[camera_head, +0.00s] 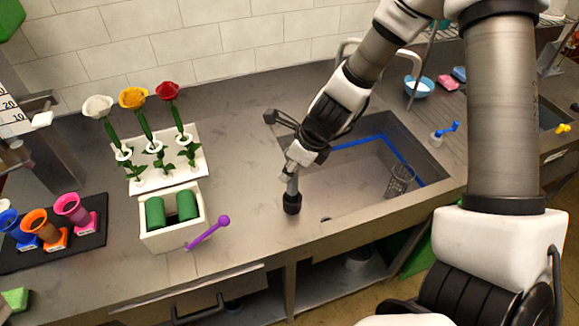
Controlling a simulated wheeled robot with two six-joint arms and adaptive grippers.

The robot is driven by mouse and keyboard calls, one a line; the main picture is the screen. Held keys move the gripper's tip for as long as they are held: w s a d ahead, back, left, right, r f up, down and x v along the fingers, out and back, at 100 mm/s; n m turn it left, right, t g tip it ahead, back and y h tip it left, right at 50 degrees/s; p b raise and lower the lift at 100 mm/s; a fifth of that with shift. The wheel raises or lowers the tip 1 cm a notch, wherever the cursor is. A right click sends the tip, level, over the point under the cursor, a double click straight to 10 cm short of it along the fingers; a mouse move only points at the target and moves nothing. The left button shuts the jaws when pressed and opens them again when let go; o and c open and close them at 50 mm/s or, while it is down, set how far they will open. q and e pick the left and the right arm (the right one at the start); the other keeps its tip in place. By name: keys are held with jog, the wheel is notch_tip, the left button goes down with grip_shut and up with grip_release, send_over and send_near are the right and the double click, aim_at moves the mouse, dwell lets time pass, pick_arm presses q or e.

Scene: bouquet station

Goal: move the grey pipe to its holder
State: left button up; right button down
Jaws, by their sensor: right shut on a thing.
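My right gripper (294,170) comes down from the upper right and is shut at the front left edge of the sink. A short grey pipe (292,187) with a wide black lower end hangs below its fingertips, held nearly upright. The black end is over the counter left of the sink; I cannot tell whether it touches the counter. The gripper hides the pipe's upper part. I cannot make out for certain which thing is the pipe's holder. My left gripper is not in view.
Coloured cups stand on a black mat (88,243). A clear glass (400,181) stands in the sink (345,187).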

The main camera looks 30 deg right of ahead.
jog(key=shift+f+b, duration=0.6)
jog(key=shift+f, duration=0.15)
jog(key=c, duration=0.8)
grip_release()
